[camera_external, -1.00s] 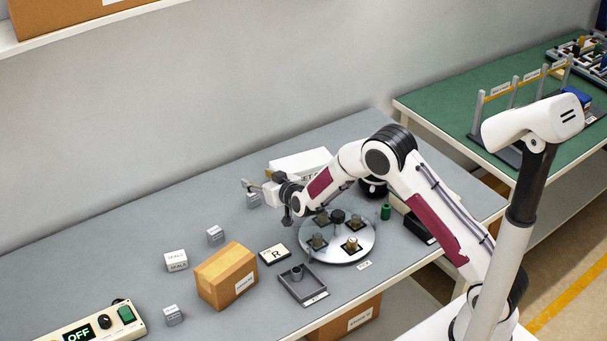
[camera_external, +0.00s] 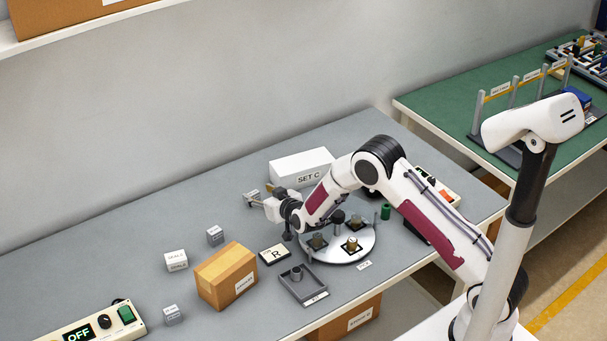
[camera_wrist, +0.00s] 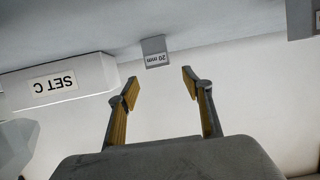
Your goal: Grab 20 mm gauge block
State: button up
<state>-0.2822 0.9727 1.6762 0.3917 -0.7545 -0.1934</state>
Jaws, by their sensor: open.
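The 20 mm gauge block (camera_wrist: 154,51) is a small grey block with its label upside down in the wrist view. It stands on the table ahead of my gripper (camera_wrist: 160,85), roughly in line with the gap between the fingers. My gripper is open and empty, with its tips apart from the block in that view. In the external view my gripper (camera_external: 255,198) is low over the grey table, left of the round plate. The block is hard to separate from the fingertips there.
The white SET C box (camera_external: 300,168) stands close behind the gripper and shows left of the block in the wrist view (camera_wrist: 60,84). The round plate (camera_external: 362,254) with fixtures is to the right. Another small grey block (camera_external: 215,236) and a cardboard box (camera_external: 226,276) stand left.

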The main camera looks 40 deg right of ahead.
aim_at(253, 194)
jog(key=shift+f, duration=0.15)
jog(key=shift+f, duration=0.55)
jog(key=shift+x, duration=2.45)
jog(key=shift+r, duration=0.1)
jog(key=c, duration=1.3)
